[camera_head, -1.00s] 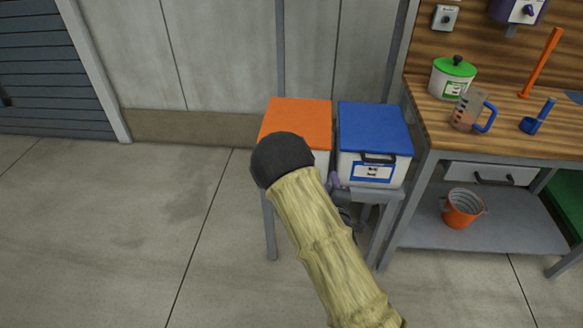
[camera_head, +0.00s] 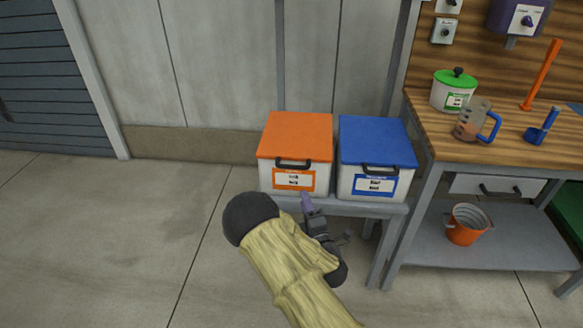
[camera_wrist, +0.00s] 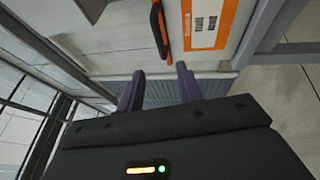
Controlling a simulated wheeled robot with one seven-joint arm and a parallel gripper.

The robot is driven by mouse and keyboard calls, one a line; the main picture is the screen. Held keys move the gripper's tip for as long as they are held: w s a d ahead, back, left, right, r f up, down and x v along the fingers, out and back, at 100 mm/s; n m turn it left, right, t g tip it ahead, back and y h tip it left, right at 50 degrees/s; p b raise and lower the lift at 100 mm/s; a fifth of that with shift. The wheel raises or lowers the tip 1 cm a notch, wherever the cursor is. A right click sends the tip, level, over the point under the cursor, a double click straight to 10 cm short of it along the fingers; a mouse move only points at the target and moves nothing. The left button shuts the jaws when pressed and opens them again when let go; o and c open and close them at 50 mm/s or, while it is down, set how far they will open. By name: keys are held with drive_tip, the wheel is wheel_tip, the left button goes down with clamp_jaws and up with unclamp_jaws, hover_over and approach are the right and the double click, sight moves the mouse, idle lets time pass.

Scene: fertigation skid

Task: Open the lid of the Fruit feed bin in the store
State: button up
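Two white bins stand side by side on a small grey stand: one with an orange lid (camera_head: 297,135) and one with a blue lid (camera_head: 376,141). Both lids lie shut, each with a dark front handle. The labels are too small to read surely, so I cannot tell which is Fruit feed. My gripper (camera_head: 307,203) is just below and in front of the orange-lidded bin. In the wrist view the purple fingers (camera_wrist: 160,82) are apart with nothing between them. The orange bin's label (camera_wrist: 206,22) and dark handle (camera_wrist: 159,30) are ahead of them, apart from the fingers.
A wooden-topped bench (camera_head: 440,122) stands to the right, holding a green-lidded pot (camera_head: 454,92), a measuring jug (camera_head: 473,120) and a blue tool. An orange bucket (camera_head: 464,227) sits on its lower shelf. A wall (camera_head: 225,65) is behind the bins. The floor at left is clear.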

sight(291, 167)
drive_tip(key=x, duration=1.4)
drive_tip(key=shift+w+a+r, duration=0.1)
drive_tip(key=shift+w, duration=0.15)
clamp_jaws()
